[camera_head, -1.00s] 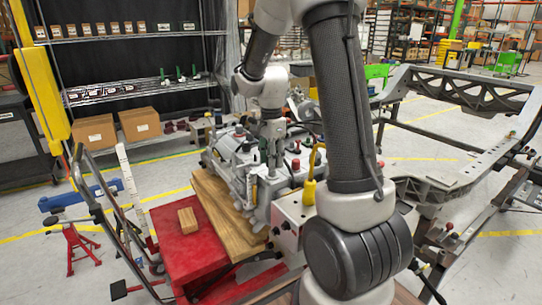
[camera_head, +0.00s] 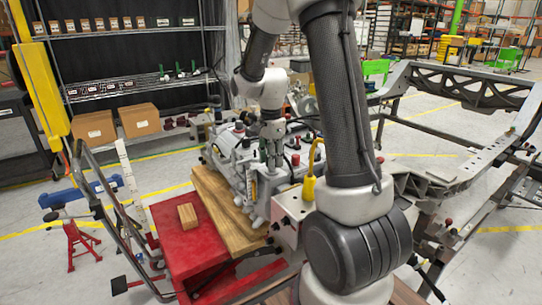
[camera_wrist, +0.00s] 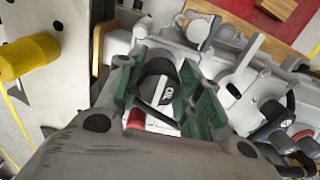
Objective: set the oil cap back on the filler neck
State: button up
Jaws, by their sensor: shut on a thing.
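My gripper (camera_wrist: 160,93) is shut on the black oil cap (camera_wrist: 158,86), which has a pale marking on top. Its green-padded fingers stand on either side of the cap in the wrist view. In the head view my gripper (camera_head: 272,158) points down over the grey engine (camera_head: 238,160), and the cap is too small to make out there. The filler neck is hidden or cannot be told apart, so I cannot tell whether the cap touches it. A red part (camera_wrist: 136,118) shows close to the fingers.
The engine rests on wooden boards (camera_head: 222,195) on a red lift table (camera_head: 190,250), with a small wood block (camera_head: 187,215). A yellow part (camera_head: 310,185) stands right of the engine. A grey chassis frame (camera_head: 440,180) fills the right side. Red and black fittings crowd the engine top.

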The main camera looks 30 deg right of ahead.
jog(key=shift+f, duration=0.4)
jog(key=shift+f, duration=0.5)
jog(key=o, duration=0.9)
jog(key=shift+r, duration=3.05)
